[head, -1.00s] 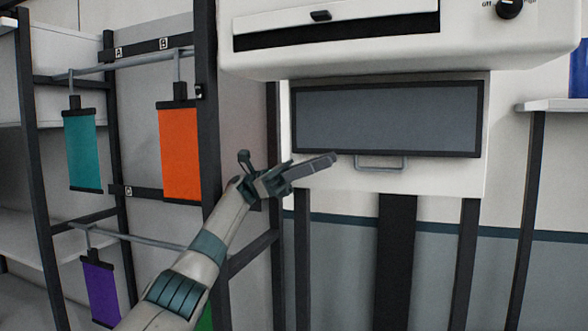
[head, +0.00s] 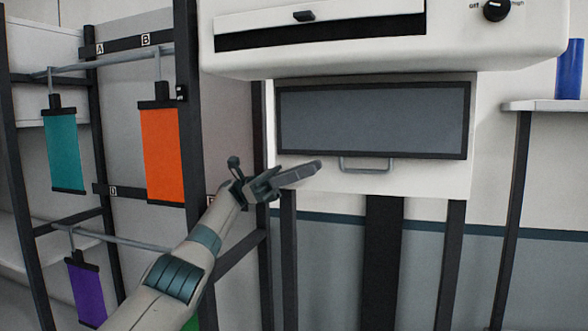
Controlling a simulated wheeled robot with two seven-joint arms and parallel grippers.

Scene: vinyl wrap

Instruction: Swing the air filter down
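The air filter (head: 373,120) is a grey rectangular panel in a dark frame, set upright in the front of the white machine below its overhanging upper part. A grey bar handle (head: 371,164) sits just under the panel's lower edge. My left gripper (head: 318,168) points right, its fingers in front of the machine's lower left, just left of the handle and apart from it in the picture. The fingers overlap from this angle, so I cannot see whether there is a gap between them. My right gripper is out of view.
A black rack on the left holds hanging teal (head: 63,150), orange (head: 162,153) and purple (head: 86,291) vinyl pieces. The machine's upper part has a dark slot (head: 320,32) and a knob (head: 497,10). A blue cylinder (head: 569,69) stands on a shelf (head: 548,105) at right.

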